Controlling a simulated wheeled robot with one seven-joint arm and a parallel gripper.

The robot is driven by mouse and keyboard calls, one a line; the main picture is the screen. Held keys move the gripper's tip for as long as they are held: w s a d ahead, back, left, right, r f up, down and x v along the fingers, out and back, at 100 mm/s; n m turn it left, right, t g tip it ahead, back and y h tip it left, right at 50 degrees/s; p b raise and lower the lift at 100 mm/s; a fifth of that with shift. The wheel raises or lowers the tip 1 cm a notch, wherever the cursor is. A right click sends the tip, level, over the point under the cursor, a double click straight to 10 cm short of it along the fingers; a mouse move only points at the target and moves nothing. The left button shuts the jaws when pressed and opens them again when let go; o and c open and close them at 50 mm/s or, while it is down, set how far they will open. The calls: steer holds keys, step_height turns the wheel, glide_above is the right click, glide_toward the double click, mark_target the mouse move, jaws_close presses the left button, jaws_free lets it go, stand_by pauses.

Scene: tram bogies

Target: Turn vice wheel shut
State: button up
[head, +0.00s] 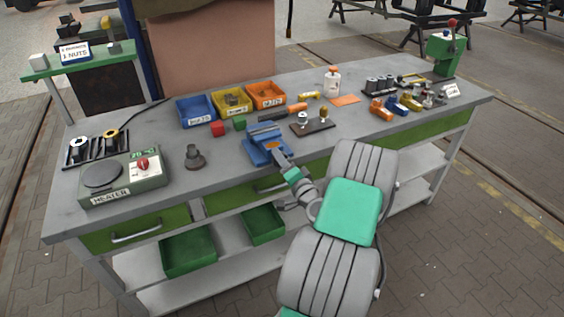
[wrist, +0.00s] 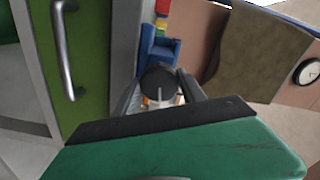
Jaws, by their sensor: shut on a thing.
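The blue vice (head: 268,148) is fixed near the front edge of the grey workbench (head: 355,130). My arm reaches up to it from the lower right, and my gripper (head: 290,172) is at the vice's front end. The wheel is hidden by my gripper in the head view. In the wrist view a dark round vice wheel (wrist: 160,82) with a pale line on its face sits between my two grey fingers, which are closed on it. Part of the blue vice body (wrist: 158,48) shows behind the wheel.
A heater (head: 125,178) and a dark stand (head: 195,158) are left of the vice. Red (head: 218,129) and green blocks (head: 239,123), and blue, yellow and orange bins (head: 266,95), lie behind it. A green drawer front (wrist: 85,70) with a handle is close in the wrist view.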

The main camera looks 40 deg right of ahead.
steer(key=m, duration=0.4)
steer(key=shift+m, duration=0.3)
steer(key=m+p, duration=0.1)
steer(key=m, duration=0.2)
steer(key=shift+m, duration=0.3)
steer(key=m+p, duration=0.1)
steer(key=m, duration=0.2)
steer(key=shift+m, duration=0.3)
steer(key=shift+m+p, duration=0.85)
steer(key=shift+m, duration=1.05)
steer(key=shift+f, duration=0.1)
steer(key=o, duration=1.4)
